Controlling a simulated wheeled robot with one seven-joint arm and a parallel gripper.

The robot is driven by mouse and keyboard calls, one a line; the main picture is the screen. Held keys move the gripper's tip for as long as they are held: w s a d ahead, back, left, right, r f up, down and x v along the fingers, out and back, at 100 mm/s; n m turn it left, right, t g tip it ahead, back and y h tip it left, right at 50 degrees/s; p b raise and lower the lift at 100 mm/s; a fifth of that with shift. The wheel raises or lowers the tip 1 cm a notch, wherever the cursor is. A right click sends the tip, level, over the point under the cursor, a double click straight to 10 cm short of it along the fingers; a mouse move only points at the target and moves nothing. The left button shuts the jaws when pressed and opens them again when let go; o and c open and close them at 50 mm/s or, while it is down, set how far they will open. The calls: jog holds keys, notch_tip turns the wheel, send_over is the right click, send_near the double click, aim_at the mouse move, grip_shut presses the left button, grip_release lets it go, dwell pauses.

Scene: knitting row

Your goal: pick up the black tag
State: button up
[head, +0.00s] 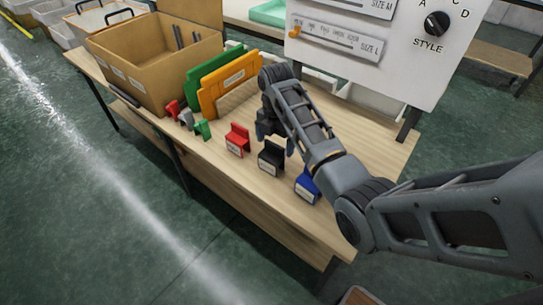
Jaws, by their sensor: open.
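The black tag (271,157) stands on the wooden table, with a pale label on its front. A red tag (238,140) stands to its left and a blue tag (307,188) to its right. My gripper (272,138) is open and points down just behind and above the black tag, close to it in the picture. Its fingers show on both sides of a gap with nothing seen between them. I cannot tell whether a finger touches the tag.
Small red, grey and green clips (203,129) stand farther left on the table (222,172). Behind them are a cardboard box (157,62) and green and orange boards (230,84). A white panel with a style knob (437,23) rises at the back right. The front table edge is clear.

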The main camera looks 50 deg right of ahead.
aim_at(274, 152)
jog(key=shift+a+f, duration=0.15)
jog(key=shift+f, duration=1)
jog(key=shift+a+f, duration=0.15)
jog(key=shift+f, duration=0.95)
jog(key=c, duration=0.9)
